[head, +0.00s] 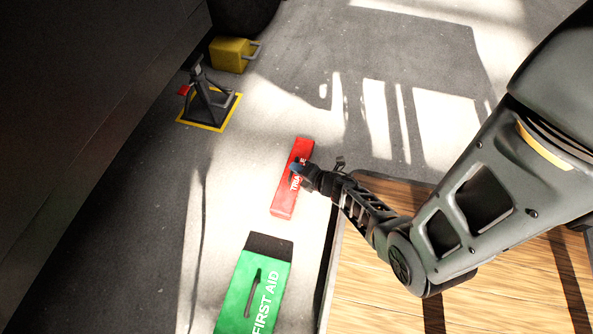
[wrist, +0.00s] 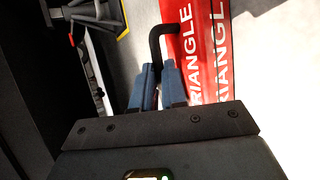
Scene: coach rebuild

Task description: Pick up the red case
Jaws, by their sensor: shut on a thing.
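The red case (head: 282,205) is long and narrow, with white lettering, in the middle of the head view. In the wrist view the red case (wrist: 208,20) shows "TRIANGLE" lettering and a dark bent handle (wrist: 158,38). My gripper (head: 297,170) reaches over the case from the right. In the wrist view its blue fingers (wrist: 158,80) are shut on the handle. The gripper hides part of the case. I cannot tell whether the case is touching the floor.
A green first aid case (head: 255,285) lies below the red case. A wooden platform (head: 370,290) is under my arm at right. A jack stand (head: 205,100) and a yellow wheel chock (head: 230,54) stand at upper left, beside a dark vehicle body (head: 80,80). Floor (head: 310,70) above the red case is clear.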

